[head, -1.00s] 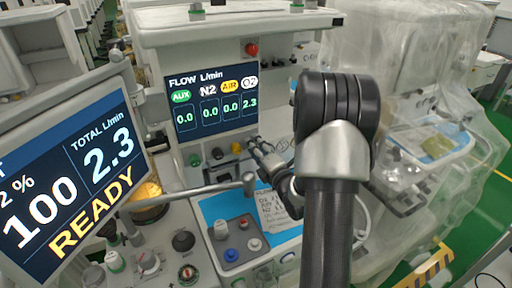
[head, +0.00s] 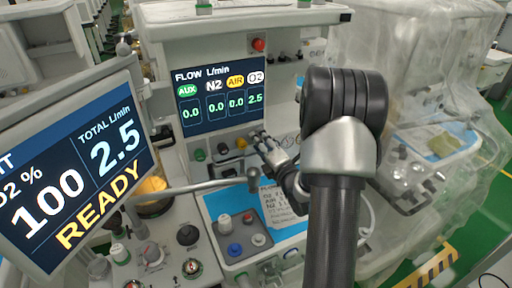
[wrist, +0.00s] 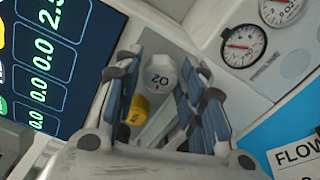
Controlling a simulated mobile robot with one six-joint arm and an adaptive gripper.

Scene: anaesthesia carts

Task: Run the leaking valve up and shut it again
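The flow screen (head: 218,98) reads 0.0 for AUX, N2 and AIR, and 2.5 for O2. The left monitor (head: 75,175) shows total 2.5 L/min, 100 % and READY. In the wrist view a pale knob marked O2 (wrist: 160,74) lies between the two fingers of my gripper (wrist: 167,58). A small gap seems to show at its left; I cannot tell whether the fingers touch it. In the head view my gripper (head: 262,142) is at the knob row below the screen and hides the O2 knob.
A yellow knob (wrist: 138,108) sits close to the O2 knob; it also shows in the head view (head: 240,143). Gauges (wrist: 243,45) are nearby. A grey rail (head: 190,188) crosses in front, and a printed card (head: 280,205) lies below my gripper. A draped cart (head: 430,120) stands right.

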